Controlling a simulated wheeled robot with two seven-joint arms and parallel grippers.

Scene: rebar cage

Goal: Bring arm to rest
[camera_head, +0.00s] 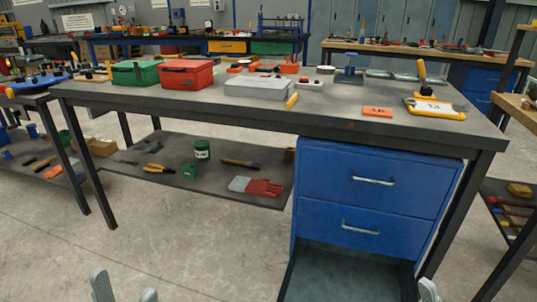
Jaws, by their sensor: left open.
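My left gripper (124,291) shows at the bottom left edge. Its two grey fingertips stand apart with bare concrete floor between them, so it is open and empty. It is low in front of the workbench and touches nothing that I can see. A small grey tip of my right gripper (428,291) shows at the bottom right, beside the open lower drawer. The rest of it is out of the picture, so its jaws cannot be judged.
A dark workbench (330,114) crosses the view, with red and green toolboxes on top. Below it stands a blue drawer cabinet (372,163); its bottom drawer (345,268) is pulled out and looks empty. A low shelf (165,172) holds gloves and cans. Open floor lies front left.

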